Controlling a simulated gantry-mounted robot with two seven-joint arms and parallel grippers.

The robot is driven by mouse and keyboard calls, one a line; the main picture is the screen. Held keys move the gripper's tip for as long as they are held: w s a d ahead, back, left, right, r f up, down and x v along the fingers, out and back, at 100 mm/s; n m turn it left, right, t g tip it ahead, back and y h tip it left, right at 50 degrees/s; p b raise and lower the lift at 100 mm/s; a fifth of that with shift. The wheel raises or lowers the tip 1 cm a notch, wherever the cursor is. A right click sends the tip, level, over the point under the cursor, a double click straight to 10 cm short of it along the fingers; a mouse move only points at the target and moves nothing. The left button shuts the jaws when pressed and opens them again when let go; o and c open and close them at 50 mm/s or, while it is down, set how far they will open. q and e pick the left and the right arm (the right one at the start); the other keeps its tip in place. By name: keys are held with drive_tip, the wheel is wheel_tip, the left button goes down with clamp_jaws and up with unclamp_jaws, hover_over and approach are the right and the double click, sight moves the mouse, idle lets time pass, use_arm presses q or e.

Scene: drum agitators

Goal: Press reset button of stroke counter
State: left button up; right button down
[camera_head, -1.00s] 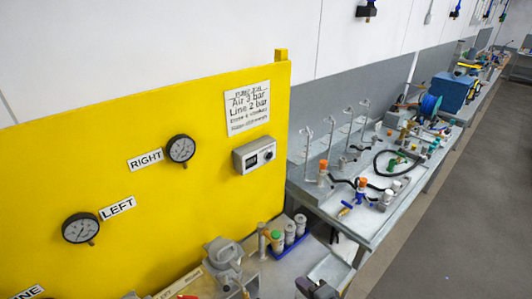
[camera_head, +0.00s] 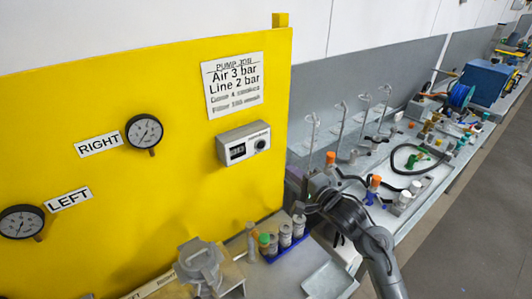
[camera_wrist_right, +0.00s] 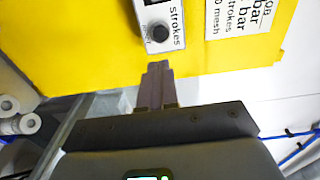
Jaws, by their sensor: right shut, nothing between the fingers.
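The stroke counter (camera_head: 243,143) is a small grey box on the yellow panel, with a dark number window on its left. Its round dark reset button (camera_head: 260,144) is on the right of its face. The button also shows in the right wrist view (camera_wrist_right: 159,33), with the word "strokes" beside it. My right gripper (camera_head: 297,180) is shut and empty, below and to the right of the counter by the panel's right edge. In the wrist view its fingertips (camera_wrist_right: 158,66) point toward the button, with a visible gap between. My left gripper is not in view.
The yellow panel (camera_head: 110,210) carries two gauges, labelled RIGHT (camera_head: 144,131) and LEFT (camera_head: 21,222), and a printed sign (camera_head: 234,85). Several capped bottles stand in a blue rack (camera_head: 286,250) below. A cluttered bench (camera_head: 410,215) runs off to the right.

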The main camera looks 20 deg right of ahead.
drive_tip(key=shift+w, duration=0.1)
idle(0.3)
drive_tip(key=p, duration=0.2)
approach(261, 145)
drive_tip(key=x, duration=0.6)
drive_tip(key=shift+w, duration=0.1)
drive_tip(key=shift+w+a, duration=0.1)
drive_tip(key=shift+w, duration=0.2)
drive_tip(key=shift+f, duration=0.1)
